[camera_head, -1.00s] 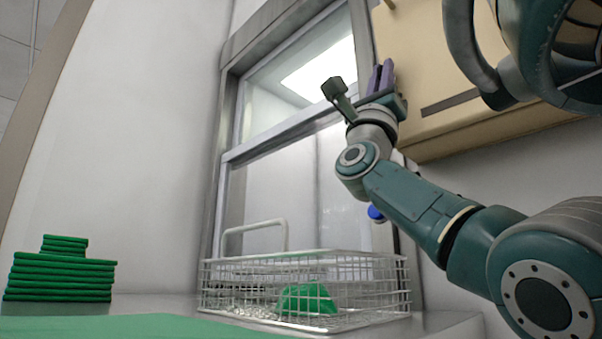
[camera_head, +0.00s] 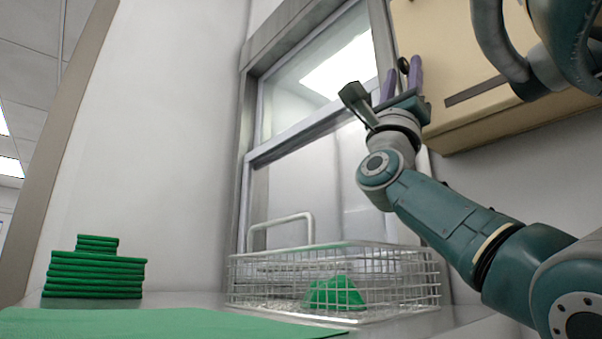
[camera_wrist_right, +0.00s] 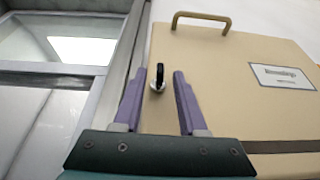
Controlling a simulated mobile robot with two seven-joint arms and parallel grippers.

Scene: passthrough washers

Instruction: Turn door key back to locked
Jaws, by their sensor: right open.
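The door key (camera_wrist_right: 158,77) has a black head in a round silver lock near the left edge of a beige cabinet door (camera_wrist_right: 225,85). In the head view the black key head (camera_head: 403,65) shows against the beige cabinet (camera_head: 450,60). My right gripper (camera_wrist_right: 160,90) is open, with one purple finger on each side of the key in the picture. I see gaps between the key and both fingers; the depth between them is hard to judge. In the head view the right gripper (camera_head: 402,78) is raised at the cabinet's left edge. My left gripper is not in view.
A metal-framed window hatch (camera_head: 330,80) is left of the cabinet. Below it, a wire basket (camera_head: 400,275) holds a green item (camera_head: 335,293). A stack of green cloths (camera_head: 95,270) and a green mat (camera_head: 150,323) lie to the left. The cabinet handle (camera_wrist_right: 200,18) sticks out above the lock.

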